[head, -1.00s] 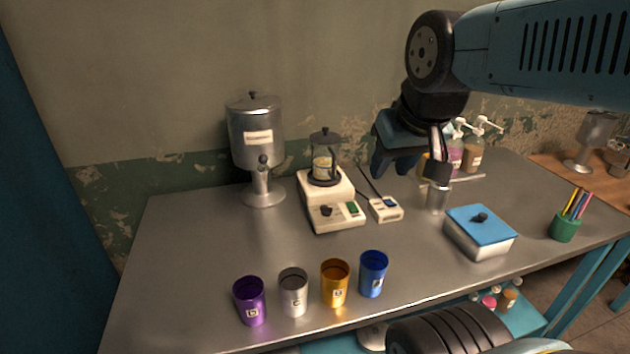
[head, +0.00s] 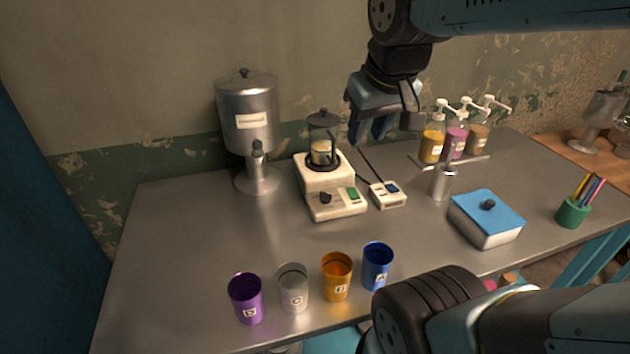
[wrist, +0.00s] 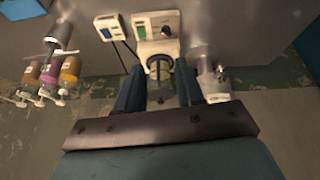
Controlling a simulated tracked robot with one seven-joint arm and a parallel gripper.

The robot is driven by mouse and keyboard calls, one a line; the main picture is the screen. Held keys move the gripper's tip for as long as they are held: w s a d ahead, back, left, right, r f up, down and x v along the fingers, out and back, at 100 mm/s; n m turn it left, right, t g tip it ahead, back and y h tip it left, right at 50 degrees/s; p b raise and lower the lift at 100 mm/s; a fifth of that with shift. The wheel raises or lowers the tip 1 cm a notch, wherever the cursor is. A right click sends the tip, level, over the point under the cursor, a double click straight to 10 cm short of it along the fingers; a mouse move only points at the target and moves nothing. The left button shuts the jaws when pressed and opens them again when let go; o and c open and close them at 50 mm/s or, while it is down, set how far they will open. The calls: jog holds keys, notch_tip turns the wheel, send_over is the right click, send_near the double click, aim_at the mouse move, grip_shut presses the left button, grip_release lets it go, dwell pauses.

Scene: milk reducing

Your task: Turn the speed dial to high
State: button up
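The speed dial (head: 325,198) is a small dark knob on the front panel of a cream hot-plate machine (head: 327,172), left of a green switch (head: 353,193). In the wrist view the dial (wrist: 166,30) shows near the top, upside down. A glass vessel with a black lid (head: 322,136) stands on the machine's plate. My gripper (head: 367,140) is empty in the air, above and to the right of the machine. In the wrist view its two fingers (wrist: 159,80) are spread apart, with the vessel and machine seen between and beyond them.
A cream box with a small screen (head: 388,195) sits right of the machine on a cable. A metal dispenser (head: 250,125) stands left. Several coloured cups (head: 337,277) line the front. A blue-lidded box (head: 486,216) and pump bottles (head: 457,140) are to the right.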

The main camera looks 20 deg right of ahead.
jog(key=w+a+f+n+g+h, duration=0.1)
jog(key=w+f+n+g, duration=0.15)
jog(key=w, duration=0.35)
jog(key=w+a+f+n+g+h, duration=0.1)
jog(key=w+a+f+n+g, duration=0.15)
jog(key=w, duration=0.35)
jog(key=n+g+h, duration=0.2)
jog(key=n, duration=0.4)
send_near(324, 193)
jog(key=x, duration=0.8)
jog(key=shift+d+f, duration=0.1)
grip_shut()
